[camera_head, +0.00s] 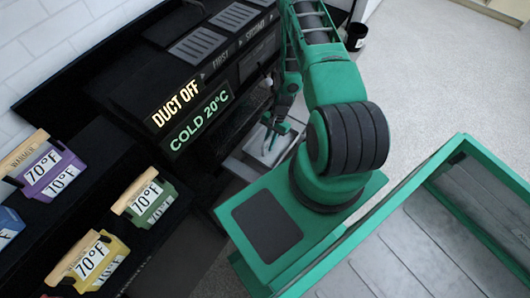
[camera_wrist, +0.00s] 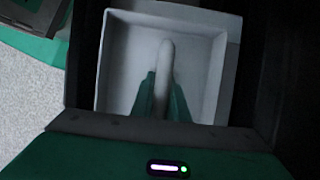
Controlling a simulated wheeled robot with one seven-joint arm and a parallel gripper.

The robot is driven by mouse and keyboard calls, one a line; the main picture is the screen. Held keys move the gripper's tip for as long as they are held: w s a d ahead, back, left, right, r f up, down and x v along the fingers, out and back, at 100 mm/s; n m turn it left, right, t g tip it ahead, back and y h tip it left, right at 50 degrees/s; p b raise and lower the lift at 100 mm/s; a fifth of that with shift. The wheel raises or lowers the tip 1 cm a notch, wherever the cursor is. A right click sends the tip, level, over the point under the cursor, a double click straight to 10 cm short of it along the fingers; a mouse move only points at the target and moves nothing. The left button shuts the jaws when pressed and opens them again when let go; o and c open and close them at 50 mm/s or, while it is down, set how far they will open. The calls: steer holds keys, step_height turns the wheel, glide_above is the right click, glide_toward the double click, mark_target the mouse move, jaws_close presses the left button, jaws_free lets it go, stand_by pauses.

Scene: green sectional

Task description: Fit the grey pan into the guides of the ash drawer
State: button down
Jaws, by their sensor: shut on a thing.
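The grey pan (camera_head: 259,151) is a shallow, pale rectangular tray low at the front of the black machine. In the wrist view the pan (camera_wrist: 204,72) fills the middle, with its walls around my fingers. My gripper (camera_head: 276,128) reaches down over the pan. In the wrist view my gripper's green fingers (camera_wrist: 163,98) are shut on the pan's pale upright handle (camera_wrist: 166,54). A light grey ledge (camera_head: 237,168), perhaps part of the ash drawer, shows beside the pan. The guides are too dark to make out, and I cannot tell whether the pan touches them.
The black machine (camera_head: 200,90) carries lit signs reading DUCT OFF and COLD 20°C. Purple (camera_head: 50,172), green (camera_head: 148,200) and yellow (camera_head: 95,258) boxes marked 70°F stand at left. Pale floor (camera_head: 430,70) is clear at upper right.

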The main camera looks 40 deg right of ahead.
mark_target(267, 149)
steer(key=f, duration=0.4)
steer(key=shift+w+a+f, duration=0.1)
steer(key=shift+w+a, duration=0.05)
steer(key=shift+a, duration=0.25)
step_height(267, 149, down, 4)
steer(key=shift+r, duration=0.15)
steer(key=shift+s+f, duration=0.2)
steer(key=shift+f, duration=0.05)
steer(key=c, duration=1.7)
jaws_free()
steer(key=shift+d, duration=0.1)
steer(key=shift+c, duration=0.2)
steer(key=shift+w+d+r, duration=0.2)
steer(key=shift+d+r, duration=0.1)
steer(key=shift+r, duration=0.05)
steer(key=v, duration=1.1)
steer(key=shift+a+r, duration=0.15)
steer(key=shift+a, duration=0.05)
